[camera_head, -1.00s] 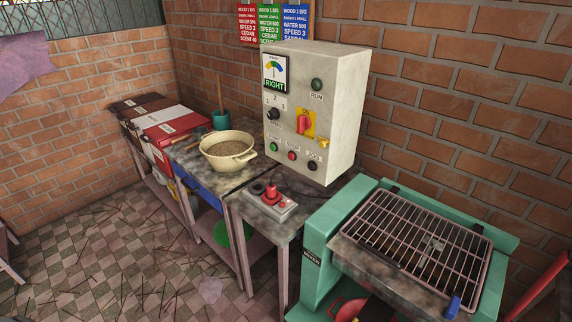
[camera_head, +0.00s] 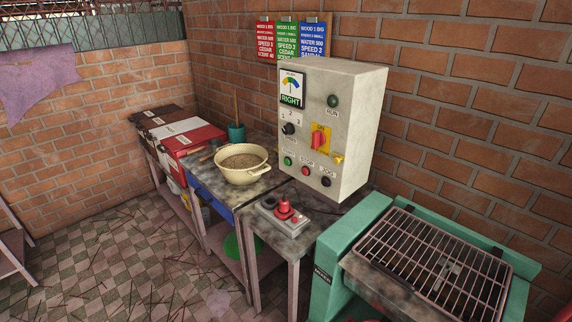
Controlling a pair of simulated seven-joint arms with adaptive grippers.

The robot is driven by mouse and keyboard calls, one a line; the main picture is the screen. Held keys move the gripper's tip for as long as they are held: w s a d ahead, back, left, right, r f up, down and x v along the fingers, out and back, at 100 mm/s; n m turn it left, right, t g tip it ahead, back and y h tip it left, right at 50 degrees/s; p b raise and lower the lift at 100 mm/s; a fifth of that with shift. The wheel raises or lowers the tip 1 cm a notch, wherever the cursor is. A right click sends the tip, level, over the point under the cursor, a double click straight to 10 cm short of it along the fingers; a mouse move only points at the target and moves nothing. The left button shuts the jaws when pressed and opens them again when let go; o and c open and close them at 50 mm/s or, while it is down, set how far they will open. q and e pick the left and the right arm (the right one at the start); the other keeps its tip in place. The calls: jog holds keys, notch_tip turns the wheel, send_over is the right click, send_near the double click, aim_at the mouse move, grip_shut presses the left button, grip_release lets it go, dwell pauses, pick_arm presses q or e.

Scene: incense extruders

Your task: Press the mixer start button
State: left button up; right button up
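The grey control box (camera_head: 347,140) stands on the tables against the brick wall. A green button (camera_head: 287,161) is at the lower left of its front, with a small label too blurred to read. A red button (camera_head: 306,170) labelled STOP and a black button (camera_head: 326,181) sit to its right. A red switch handle (camera_head: 318,140) on a yellow plate is above them. A green RUN lamp (camera_head: 333,101) and a gauge reading RIGHT (camera_head: 291,89) are near the top. The green machine (camera_head: 330,262) with a metal grate stands at the right. Neither gripper shows.
A cream bowl of brown material (camera_head: 243,164) sits on the table left of the box. A small grey box with a red knob (camera_head: 284,212) is in front. Red, green and blue cards (camera_head: 288,40) hang behind. Tiled floor with scattered sticks lies open at left.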

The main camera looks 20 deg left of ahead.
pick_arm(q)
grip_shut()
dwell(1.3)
